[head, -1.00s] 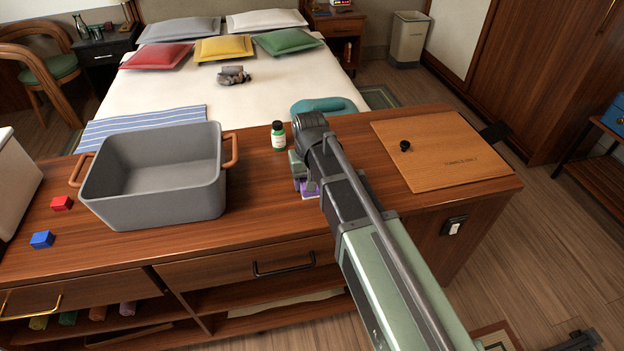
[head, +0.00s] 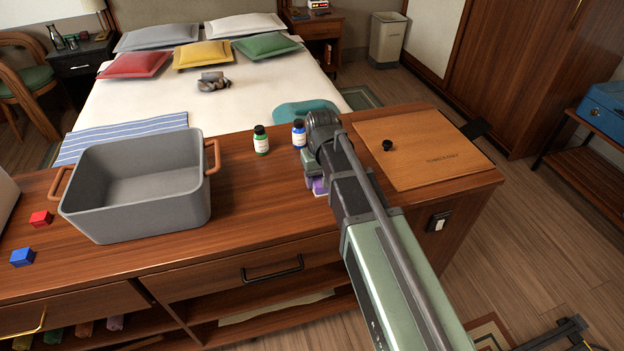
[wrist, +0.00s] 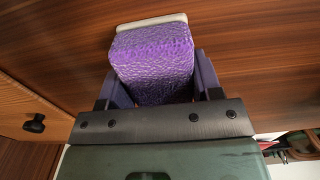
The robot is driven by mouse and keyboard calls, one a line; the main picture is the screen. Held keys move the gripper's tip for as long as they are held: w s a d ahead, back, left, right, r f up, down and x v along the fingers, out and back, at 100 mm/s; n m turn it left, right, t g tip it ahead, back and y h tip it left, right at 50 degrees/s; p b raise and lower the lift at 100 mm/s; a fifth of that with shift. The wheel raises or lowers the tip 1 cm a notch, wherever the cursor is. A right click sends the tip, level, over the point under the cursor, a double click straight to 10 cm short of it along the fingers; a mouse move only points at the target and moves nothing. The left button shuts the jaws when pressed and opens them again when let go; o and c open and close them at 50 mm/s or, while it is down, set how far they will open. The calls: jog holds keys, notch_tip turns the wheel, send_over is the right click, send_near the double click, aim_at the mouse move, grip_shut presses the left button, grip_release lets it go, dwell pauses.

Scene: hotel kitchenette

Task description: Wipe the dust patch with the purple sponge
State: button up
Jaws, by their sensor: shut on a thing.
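The purple sponge (wrist: 155,65) is between the two fingers of my gripper (wrist: 155,88), which is shut on it. Its textured purple face and a pale edge show in the wrist view, with brown wood around it. In the head view only a small bit of the sponge (head: 319,187) shows beside my gripper (head: 314,182), over the wooden counter (head: 270,200). My arm covers much of that area. I cannot make out the dust patch in either view; whether the sponge touches the counter is unclear.
A blue bottle (head: 298,134) stands just behind my gripper, with a green bottle (head: 261,141) left of it. Right is a board (head: 425,160) with a black knob (head: 387,146).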

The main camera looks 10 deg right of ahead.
jog(key=shift+w+d, duration=0.2)
jog(key=shift+d, duration=0.95)
jog(key=shift+w+d, duration=0.15)
jog(key=shift+d, duration=0.95)
notch_tip(320, 180, up, 6)
jog(key=p, duration=0.6)
jog(key=shift+a, duration=0.15)
notch_tip(320, 180, up, 3)
jog(key=p, duration=0.3)
